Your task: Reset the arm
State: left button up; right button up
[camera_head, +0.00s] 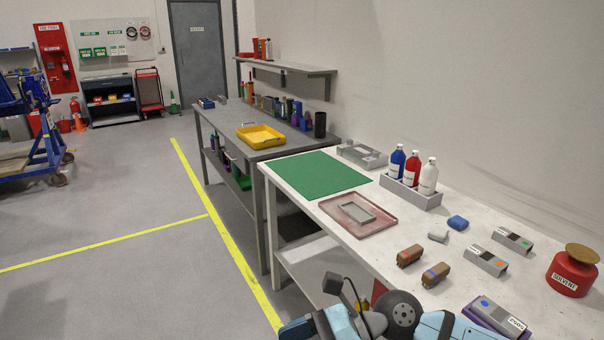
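One of my arms (400,312) shows at the bottom edge, with light blue links, a round dark joint and a thin dark bracket. It is folded in front of the near edge of the white workbench (468,212). No gripper fingers can be made out on it, and I cannot tell which arm it is. No other arm shows.
The white bench holds a green mat (318,175), a pink tray (358,214), a bottle rack (411,192), brown blocks (410,256), grey blocks (486,261) and a red solvent can (572,273). A grey bench with a yellow tray (260,136) stands beyond. The left floor is largely open.

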jog(key=w+d+f+n+t+h+b, duration=0.15)
jog(key=d+f+n+t, duration=0.3)
jog(key=n+t, duration=0.9)
jog(key=w+d+f+n+t+h+b, duration=0.1)
jog(key=w+d+f+n+t+b, duration=0.35)
jog(key=n, duration=1.65)
jog(key=s+d+f+m+g+h, duration=0.1)
jog(key=s+d+f+m+h, duration=0.35)
jog(key=s+f+m, duration=0.4)
jog(key=s+d+f+m+g+h, duration=0.2)
jog(key=s+d+f+m+h, duration=0.3)
jog(key=f, duration=0.7)
pick_arm(q)
notch_tip(320, 180, up, 14)
jog(key=a+p, duration=0.1)
jog(key=p, duration=2.2)
jog(key=shift+s+a+f+y+p, duration=0.15)
jog(key=shift+s+f+y+p, duration=0.15)
jog(key=shift+s+p, duration=0.15)
pick_arm(e)
notch_tip(320, 180, up, 16)
jog(key=s+d+m, duration=0.1)
jog(key=shift+s+d+r+m+y, duration=0.15)
jog(key=shift+s+d+m+y, duration=0.2)
jog(key=shift+s+m+y, duration=0.05)
